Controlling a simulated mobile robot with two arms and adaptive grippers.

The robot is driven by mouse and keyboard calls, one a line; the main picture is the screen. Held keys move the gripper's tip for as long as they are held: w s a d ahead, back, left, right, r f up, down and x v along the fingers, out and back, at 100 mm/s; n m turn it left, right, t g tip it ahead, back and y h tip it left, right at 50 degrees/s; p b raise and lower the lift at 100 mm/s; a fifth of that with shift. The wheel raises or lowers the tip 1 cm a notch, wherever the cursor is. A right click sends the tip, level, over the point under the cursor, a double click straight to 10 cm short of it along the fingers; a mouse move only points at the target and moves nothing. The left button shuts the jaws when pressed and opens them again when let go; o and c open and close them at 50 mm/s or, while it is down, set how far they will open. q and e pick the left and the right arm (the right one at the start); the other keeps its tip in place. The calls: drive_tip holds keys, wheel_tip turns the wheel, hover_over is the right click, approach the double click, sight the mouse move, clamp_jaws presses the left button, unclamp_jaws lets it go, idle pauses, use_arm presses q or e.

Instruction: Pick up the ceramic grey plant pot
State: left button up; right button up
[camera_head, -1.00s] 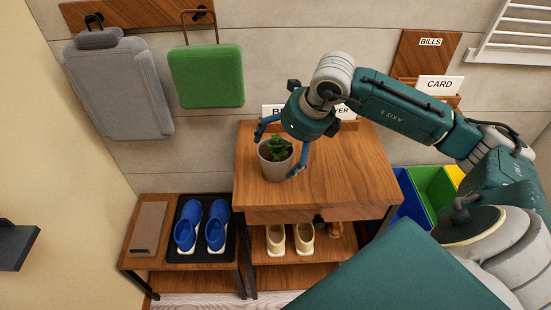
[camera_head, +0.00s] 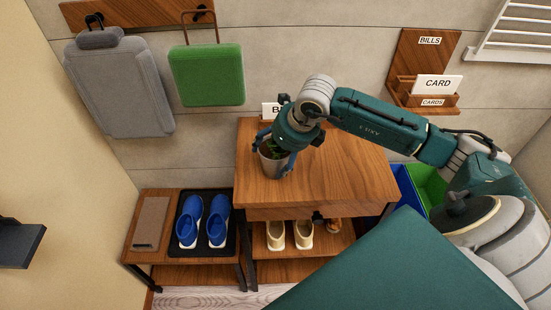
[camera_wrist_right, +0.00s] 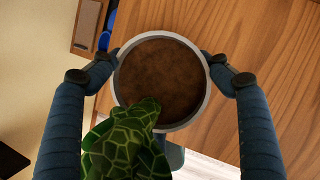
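The grey plant pot (camera_head: 272,167) stands upright on the wooden table top, near its left edge. In the right wrist view the pot (camera_wrist_right: 205,105) shows from above, with a pale rim, brown soil and a green patterned plant (camera_wrist_right: 125,145). My right gripper (camera_head: 273,158) is over the pot with one blue finger on each side. In the right wrist view both fingertips of the gripper (camera_wrist_right: 162,58) meet the outside of the rim, so it looks shut on the pot. The gripper partly hides the plant in the head view. My left gripper is not in view.
The wooden table (camera_head: 345,175) is clear right of the pot. A sign (camera_head: 270,110) stands at its back, partly hidden by my arm. Left is a lower bench (camera_head: 150,262) with blue shoes (camera_head: 189,222). A green bag (camera_head: 207,75) and grey backpack (camera_head: 118,85) hang behind.

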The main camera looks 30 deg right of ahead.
drive_tip(key=shift+w+r, duration=0.1)
drive_tip(key=shift+c, duration=0.4)
drive_tip(key=shift+r, duration=0.1)
